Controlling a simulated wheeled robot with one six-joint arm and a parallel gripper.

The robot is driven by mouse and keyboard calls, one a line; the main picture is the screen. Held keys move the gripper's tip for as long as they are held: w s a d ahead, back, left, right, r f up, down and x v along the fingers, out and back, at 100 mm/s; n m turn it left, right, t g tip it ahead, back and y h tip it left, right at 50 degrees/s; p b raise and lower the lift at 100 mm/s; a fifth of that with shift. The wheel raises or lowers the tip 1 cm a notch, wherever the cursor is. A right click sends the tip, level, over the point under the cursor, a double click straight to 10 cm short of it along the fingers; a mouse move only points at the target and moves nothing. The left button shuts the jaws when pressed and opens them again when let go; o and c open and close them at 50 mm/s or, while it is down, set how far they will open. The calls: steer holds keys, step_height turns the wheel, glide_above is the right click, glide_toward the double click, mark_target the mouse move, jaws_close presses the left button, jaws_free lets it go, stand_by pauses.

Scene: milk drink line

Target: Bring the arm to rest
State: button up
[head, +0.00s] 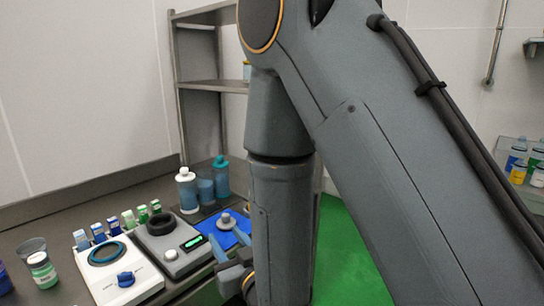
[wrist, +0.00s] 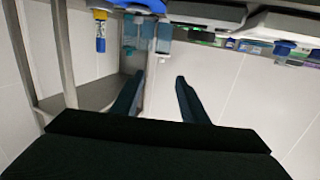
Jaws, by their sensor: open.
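My gripper (head: 227,238) shows low in the head view, at the end of my grey arm and at the front edge of the counter (head: 60,210). Its two blue fingers stand apart. In the wrist view my gripper (wrist: 159,78) has its dark fingers spread, with only pale wall between them. It holds nothing. My arm links cover the middle and right of the head view and hide part of the counter's right end.
A white device (head: 118,283) and a dark device with a green display (head: 172,254) stand close by. Green floor (head: 350,260) lies right; a metal shelf (head: 212,85) stands at the back.

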steer(key=w+d+f+m+g+h+b, duration=0.1)
steer(key=d+f+m+g+h+b, duration=0.15)
steer(key=d+f, duration=0.4)
steer(key=w+d+f+m+g+h+b, duration=0.1)
steer(key=d+f+g+h, duration=0.3)
steer(key=d, duration=0.5)
steer(key=s+d+m+g+h+b, duration=0.2)
steer(key=s+d+g, duration=0.6)
steer(key=s+d, duration=0.6)
steer(key=shift+s+d+f+m+b, duration=0.25)
steer(key=shift+s+m+b, duration=0.1)
steer(key=shift+s+b, duration=0.55)
